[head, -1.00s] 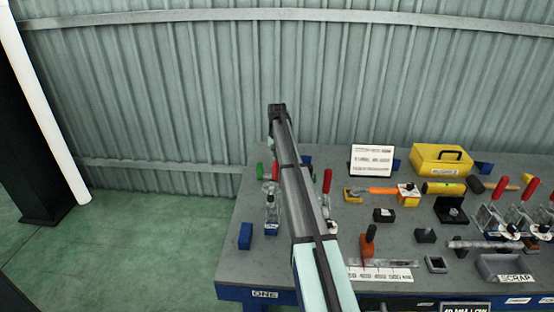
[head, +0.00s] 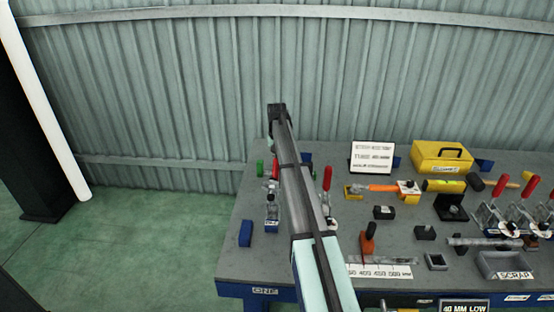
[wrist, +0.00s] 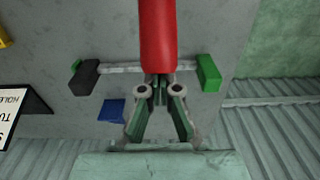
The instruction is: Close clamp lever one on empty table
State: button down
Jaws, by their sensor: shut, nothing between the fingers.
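Several toggle clamps with red-handled levers stand on the grey table (head: 240,262), whose front edge carries a "ONE" label. The left clamp (head: 272,212) is partly hidden by my arm; its red handle (head: 275,171) shows beside the arm. A second clamp's red handle (head: 327,178) stands upright just right of my arm. In the wrist view, a large red lever handle (wrist: 158,38) lies straight ahead of my gripper (wrist: 160,92). The fingers are shut and empty, close to the handle's end; whether they touch it I cannot tell.
A blue block (head: 245,233) lies left of the left clamp. A sign (head: 372,157), a yellow box (head: 442,157) and a scrap tray (head: 504,265) stand to the right, with more clamps at the far right. A corrugated wall (head: 180,100) is behind the table.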

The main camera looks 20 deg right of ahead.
aim_at(276, 159)
jog(key=shift+s+a+r, duration=0.1)
jog(key=shift+s+a, duration=0.3)
jog(key=shift+s, duration=0.3)
jog(key=shift+s+a+r+p, duration=0.25)
jog(key=shift+s+r+p, duration=0.15)
jog(key=shift+r, duration=0.25)
jog(key=shift+s+a+r+p, duration=0.2)
jog(key=shift+s+r+p, duration=0.2)
jog(key=shift+r, duration=0.2)
jog(key=shift+w, duration=0.1)
jog(key=shift+s+a+r, duration=0.1)
jog(key=shift+s+r, duration=0.05)
jog(key=shift+s, duration=0.15)
jog(key=shift+s+a+r+p, duration=0.3)
jog(key=shift+s+r, duration=0.1)
jog(key=shift+s, duration=0.15)
jog(key=shift+s+a+r+p, duration=0.3)
jog(key=shift+s+r, duration=0.1)
jog(key=shift+s, duration=0.15)
jog(key=shift+s, duration=0.1)
